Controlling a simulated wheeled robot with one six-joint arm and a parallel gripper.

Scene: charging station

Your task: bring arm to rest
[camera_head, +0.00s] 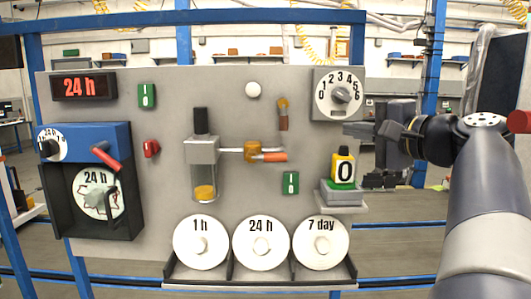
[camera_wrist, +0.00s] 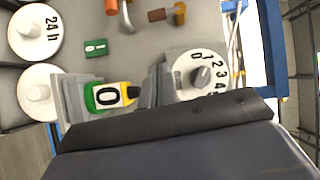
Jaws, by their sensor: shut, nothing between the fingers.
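My gripper (camera_head: 350,129) reaches in from the right in the head view. Its fingers point left in front of the grey panel, just below the numbered dial (camera_head: 340,95) and above the yellow and green block marked 0 (camera_head: 343,165). The fingers look shut and hold nothing. In the wrist view the grey fingers (camera_wrist: 160,84) show between the block (camera_wrist: 108,96) and the dial (camera_wrist: 201,74). I cannot tell how far they are from the panel. My arm is bent and raised at the right side.
The block stands on a grey base on a small shelf (camera_head: 345,208). White discs marked 1 h (camera_head: 200,243), 24 h (camera_head: 261,243) and 7 day (camera_head: 321,243) line the panel's bottom. A blue post (camera_head: 432,70) stands behind my arm. Open floor shows at lower right.

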